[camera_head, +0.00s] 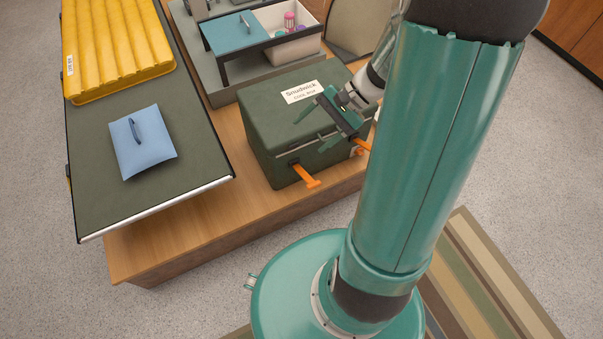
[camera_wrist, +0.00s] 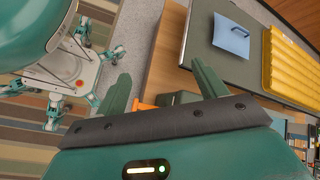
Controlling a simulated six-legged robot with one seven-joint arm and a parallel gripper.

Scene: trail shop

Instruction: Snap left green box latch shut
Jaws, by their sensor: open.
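The dark green box (camera_head: 268,128) with a white label sits closed on the wooden counter. Its left orange latch (camera_head: 306,177) sticks outward and down from the front face, swung away from it. The right orange latch (camera_head: 361,146) also juts out, partly hidden behind my arm. My gripper (camera_head: 309,132) is open and empty, above the box's front top edge and up from the left latch. In the wrist view the gripper (camera_wrist: 163,80) shows two spread green fingers, with an orange latch (camera_wrist: 142,106) and part of the box between them; which latch is unclear.
A blue-topped stand (camera_head: 236,32) and white bin (camera_head: 292,49) stand behind. The counter strip before the box (camera_head: 245,210) is clear.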

